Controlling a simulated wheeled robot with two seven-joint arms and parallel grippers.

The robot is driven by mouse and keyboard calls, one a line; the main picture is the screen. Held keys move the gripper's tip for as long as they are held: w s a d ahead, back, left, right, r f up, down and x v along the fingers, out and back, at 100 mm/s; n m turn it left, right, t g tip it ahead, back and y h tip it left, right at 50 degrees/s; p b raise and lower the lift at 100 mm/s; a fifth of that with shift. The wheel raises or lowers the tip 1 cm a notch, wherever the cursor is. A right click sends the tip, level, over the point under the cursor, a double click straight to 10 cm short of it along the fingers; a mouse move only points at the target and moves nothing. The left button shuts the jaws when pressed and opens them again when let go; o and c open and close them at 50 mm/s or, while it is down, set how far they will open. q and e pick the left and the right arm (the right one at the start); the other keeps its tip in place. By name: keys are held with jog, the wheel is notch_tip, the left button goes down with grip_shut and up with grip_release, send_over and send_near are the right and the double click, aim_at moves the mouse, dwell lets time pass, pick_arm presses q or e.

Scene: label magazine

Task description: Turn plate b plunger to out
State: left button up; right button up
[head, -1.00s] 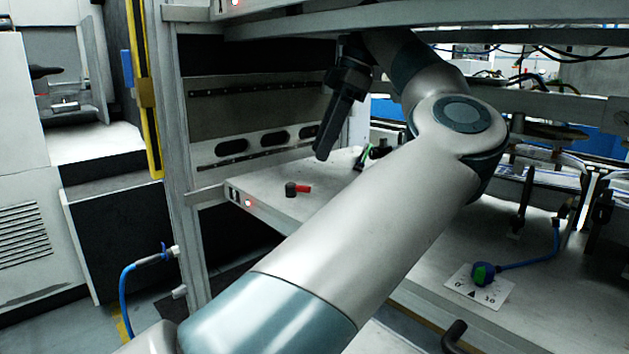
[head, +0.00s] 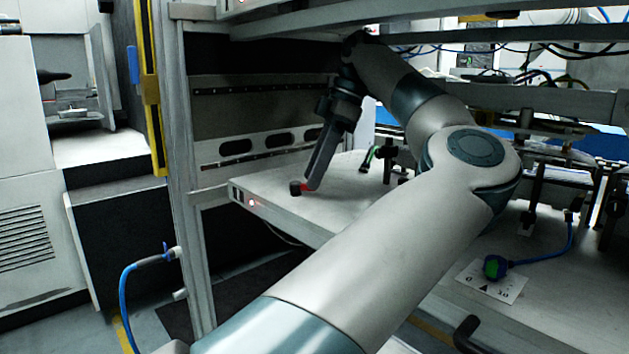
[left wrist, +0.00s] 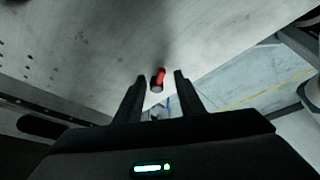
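The plunger (head: 296,188) is a small dark knob with a red arm, on the light plate (head: 262,186) near its front left corner. In the left wrist view the plunger (left wrist: 157,82) shows between the two dark fingers, with the red part beside the dark cap. My left gripper (head: 310,184) points down at it in the head view, its fingertips close to the red part. In the left wrist view the left gripper (left wrist: 158,78) is open, its fingers apart on both sides of the plunger with visible gaps. Whether they touch anything is not clear. My right gripper is not in view.
Dark clamps (head: 388,158) stand behind the gripper on the plate. A shelf (head: 420,28) lies above the arm. A frame post (head: 178,130) rises at the left.

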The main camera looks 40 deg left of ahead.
pick_arm(q)
jog(key=shift+s+a+f, duration=0.1)
jog(key=shift+f, duration=0.3)
grip_shut()
